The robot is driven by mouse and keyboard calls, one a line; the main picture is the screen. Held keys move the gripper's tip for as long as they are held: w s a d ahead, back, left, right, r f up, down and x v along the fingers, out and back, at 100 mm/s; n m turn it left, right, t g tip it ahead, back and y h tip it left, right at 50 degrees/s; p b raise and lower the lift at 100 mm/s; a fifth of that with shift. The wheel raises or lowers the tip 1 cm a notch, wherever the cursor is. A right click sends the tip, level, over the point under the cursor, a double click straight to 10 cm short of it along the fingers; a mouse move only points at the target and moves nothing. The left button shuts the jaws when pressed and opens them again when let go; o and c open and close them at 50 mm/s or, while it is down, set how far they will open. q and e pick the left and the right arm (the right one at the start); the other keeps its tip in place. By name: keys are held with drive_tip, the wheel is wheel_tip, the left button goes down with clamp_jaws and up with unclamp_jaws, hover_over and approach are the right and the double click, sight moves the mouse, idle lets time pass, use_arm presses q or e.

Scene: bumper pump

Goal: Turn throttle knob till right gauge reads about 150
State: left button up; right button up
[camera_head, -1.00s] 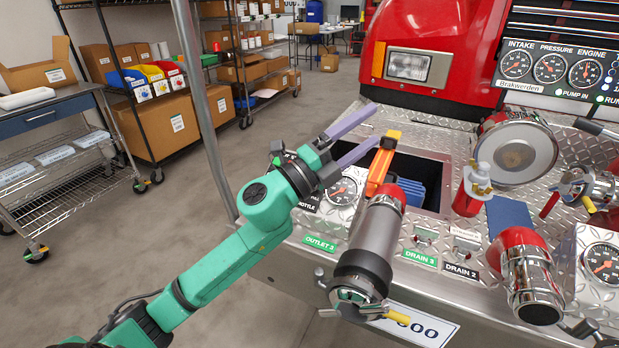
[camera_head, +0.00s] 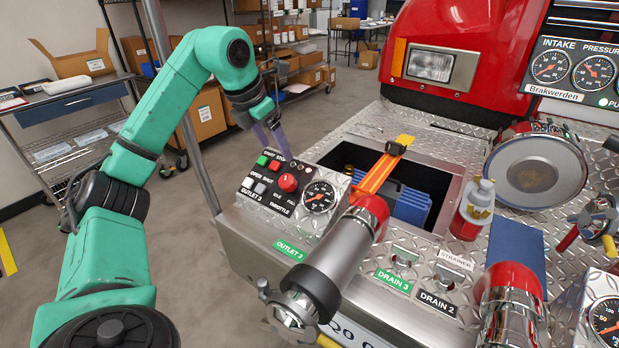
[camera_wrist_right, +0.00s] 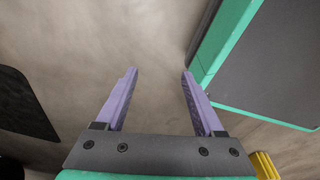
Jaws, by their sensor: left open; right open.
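The red throttle knob (camera_head: 288,183) sits on the small control panel (camera_head: 262,200), above the "THROTTLE" label. A round gauge (camera_head: 319,197) is just right of it; its reading is too small to tell. More gauges show at the right: intake (camera_head: 550,67), pressure (camera_head: 594,73) and one at the lower right edge (camera_head: 607,315). I cannot tell which is the task's right gauge. My left gripper (camera_head: 277,151) is open, pointing down at the panel's far edge, behind the knob and apart from it. My right gripper (camera_wrist_right: 158,75) is open and empty above bare floor.
An open bin (camera_head: 440,230) holds blue items. A metal pole (camera_head: 185,125) rises behind my left arm. Shelves with boxes are farther back.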

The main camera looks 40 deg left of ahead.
use_arm(q)
approach(286, 180)
drive_tip(key=a+f, duration=0.1)
drive_tip(key=x, duration=0.2)
drive_tip(key=b+x, duration=0.1)
drive_tip(key=x, duration=0.2)
drive_tip(key=d+x, duration=0.1)
drive_tip(key=x, duration=0.2)
drive_tip(key=shift+w+r, duration=0.1)
drive_tip(key=shift+w, duration=0.05)
drive_tip(key=shift+w+a+f, duration=0.1)
drive_tip(key=shift+f, duration=0.35)
clamp_jaws()
use_arm(e)
drive_tip(key=s+a, duration=0.1)
drive_tip(key=s+f, duration=0.1)
drive_tip(key=s+a, duration=0.1)
drive_tip(key=shift+a+f, duration=0.3)
